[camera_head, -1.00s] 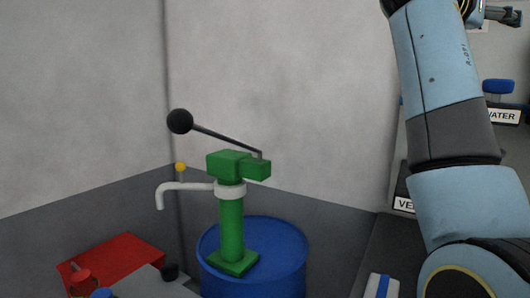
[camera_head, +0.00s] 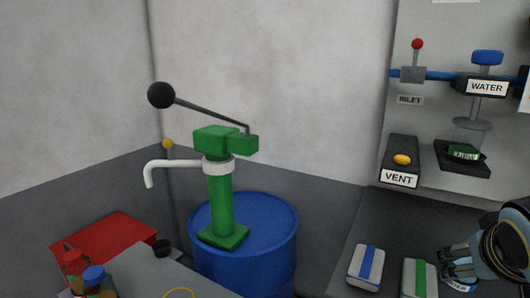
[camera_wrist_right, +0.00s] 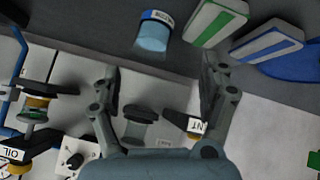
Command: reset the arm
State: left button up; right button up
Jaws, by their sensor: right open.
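My right gripper (camera_head: 456,264) is low at the right edge of the head view, its fingers pointing left. It is open and empty, above the dark bench by the wall panel. In the right wrist view its two fingers (camera_wrist_right: 160,72) stand wide apart with nothing between them. A light blue labelled container (camera_head: 458,284) is partly hidden behind the gripper in the head view. It also shows in the wrist view (camera_wrist_right: 153,34), beyond the fingertips and apart from them. My left gripper is not in view.
A green hand pump (camera_head: 221,200) stands on a blue drum (camera_head: 262,268). Boxes with a blue stripe (camera_head: 357,268) and a green stripe (camera_head: 408,279) lie on the bench. The wall panel (camera_head: 430,120) carries a WATER valve (camera_head: 487,85) and a VENT box (camera_head: 399,175).

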jog(key=s+a+f+n+g+y, duration=0.2)
jog(key=s+a+f, duration=0.15)
jog(key=s, duration=0.55)
jog(key=s+a+f+n+g+y, duration=0.2)
jog(key=s+a+f, duration=0.15)
jog(key=s, duration=0.55)
jog(key=s+d+f, duration=0.1)
jog(key=d+f, duration=0.1)
jog(key=f, duration=1.1)
jog(key=s+d+f, duration=0.1)
jog(key=f, duration=1.3)
jog(key=s+d+f+g+b, duration=0.1)
jog(key=s+f+g, duration=0.1)
jog(key=s+f, duration=1.4)
jog(key=shift+s+d+f+m, duration=0.15)
jog(key=shift+s+f+m, duration=0.25)
jog(key=shift+s, duration=0.65)
